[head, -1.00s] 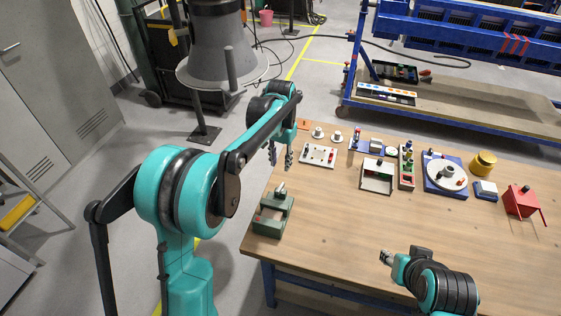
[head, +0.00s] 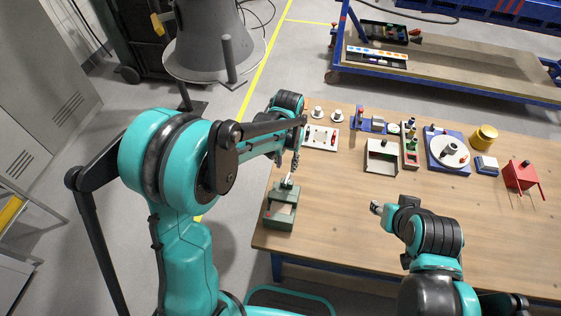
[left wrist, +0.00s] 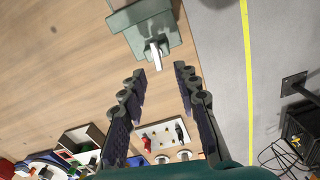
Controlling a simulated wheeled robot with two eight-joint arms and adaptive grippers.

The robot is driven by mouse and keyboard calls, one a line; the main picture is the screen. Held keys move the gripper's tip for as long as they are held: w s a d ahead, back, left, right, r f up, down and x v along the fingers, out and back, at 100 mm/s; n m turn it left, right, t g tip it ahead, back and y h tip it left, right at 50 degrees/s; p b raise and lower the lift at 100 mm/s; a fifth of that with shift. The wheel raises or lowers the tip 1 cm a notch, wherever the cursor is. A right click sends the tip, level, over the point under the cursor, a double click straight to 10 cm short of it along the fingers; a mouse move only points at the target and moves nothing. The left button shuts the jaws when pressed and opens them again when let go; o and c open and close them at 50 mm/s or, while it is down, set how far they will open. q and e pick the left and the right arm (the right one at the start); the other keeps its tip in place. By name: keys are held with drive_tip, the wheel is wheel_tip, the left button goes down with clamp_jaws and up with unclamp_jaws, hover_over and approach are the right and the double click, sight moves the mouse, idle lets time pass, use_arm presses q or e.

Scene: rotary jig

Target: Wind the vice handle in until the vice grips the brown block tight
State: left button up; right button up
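The green vice (head: 281,209) stands at the left edge of the wooden table, and its pale metal handle (head: 288,180) sticks up at its back end. In the left wrist view the vice (left wrist: 150,36) is at the top, with the handle (left wrist: 155,54) pointing toward my fingers. My left gripper (head: 295,166) is just behind the handle, pointing down. In the left wrist view its two fingers (left wrist: 161,88) are spread apart with nothing between them. I cannot make out the brown block. My right gripper (head: 376,208) is over the table's middle, away from the vice; its fingers are too small to judge.
Behind my left gripper lies a white board with small parts (head: 321,137), near two white round pieces (head: 337,115). Further right are an open box (head: 382,158), a blue turntable jig (head: 447,150) and a red box (head: 520,176).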

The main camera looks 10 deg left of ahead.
sight(287, 178)
use_arm(q)
drive_tip(key=f, duration=0.1)
drive_tip(key=d+f, duration=0.1)
drive_tip(key=shift+s+f+b, duration=0.3)
drive_tip(key=shift+f+b, duration=0.05)
drive_tip(key=shift+b, duration=0.05)
drive_tip(key=f, duration=0.3)
drive_tip(key=shift+w+a+f+b, duration=0.2)
drive_tip(key=shift+a+f+b, duration=0.1)
drive_tip(key=shift+f+b, duration=0.1)
drive_tip(key=shift+f, duration=0.25)
drive_tip(key=shift+s+d, duration=0.1)
use_arm(e)
drive_tip(key=shift+s+d+f, duration=0.15)
drive_tip(key=shift+d+f, duration=0.05)
drive_tip(key=shift+f, duration=0.25)
drive_tip(key=shift+s+d+f, duration=0.1)
drive_tip(key=shift+d+f, duration=0.05)
drive_tip(key=shift+f, duration=0.3)
use_arm(q)
clamp_jaws()
